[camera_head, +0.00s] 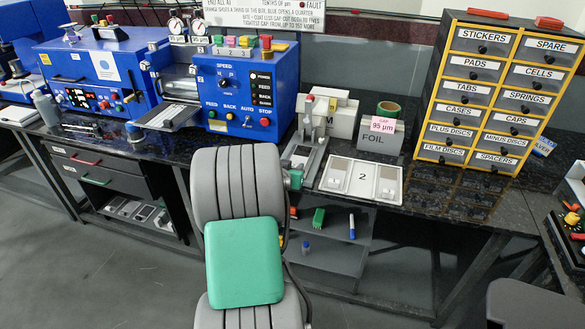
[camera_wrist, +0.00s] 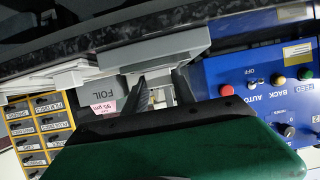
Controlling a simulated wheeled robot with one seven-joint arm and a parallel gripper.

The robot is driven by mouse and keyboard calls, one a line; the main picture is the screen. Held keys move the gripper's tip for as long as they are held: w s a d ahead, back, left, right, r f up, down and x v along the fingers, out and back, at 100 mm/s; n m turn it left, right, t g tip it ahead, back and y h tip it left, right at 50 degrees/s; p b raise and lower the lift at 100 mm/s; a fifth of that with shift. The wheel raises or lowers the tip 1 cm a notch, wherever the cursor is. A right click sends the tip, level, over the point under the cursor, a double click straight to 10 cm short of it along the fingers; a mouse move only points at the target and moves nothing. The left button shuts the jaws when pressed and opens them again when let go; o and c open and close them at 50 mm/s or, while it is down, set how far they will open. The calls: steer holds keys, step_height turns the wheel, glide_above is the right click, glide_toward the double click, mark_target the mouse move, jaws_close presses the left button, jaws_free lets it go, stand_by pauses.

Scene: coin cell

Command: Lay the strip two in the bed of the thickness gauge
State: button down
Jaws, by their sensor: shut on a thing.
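The thickness gauge (camera_head: 305,147), a small grey stand with an upright post, is at the bench's front edge, left of the white tray. In the wrist view its grey base (camera_wrist: 165,48) shows near the bench edge. My gripper (camera_wrist: 140,95) shows there only as a dark finger shape in front of the gauge, above my large green cover. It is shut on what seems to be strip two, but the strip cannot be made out. In the head view my grey and green arm hides much of the gripper area. Whether the strip touches the bed is hidden.
A white tray marked 2 (camera_head: 348,190) with two grey recesses lies right of the gauge. Behind stand a grey FOIL box (camera_head: 377,141) and a white box (camera_head: 342,112). A blue roller machine (camera_head: 240,95) stands close left, a yellow drawer cabinet (camera_head: 490,85) right.

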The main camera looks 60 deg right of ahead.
steer(key=shift+f, duration=0.15)
steer(key=c, duration=1)
jaws_free()
steer(key=shift+c, duration=0.2)
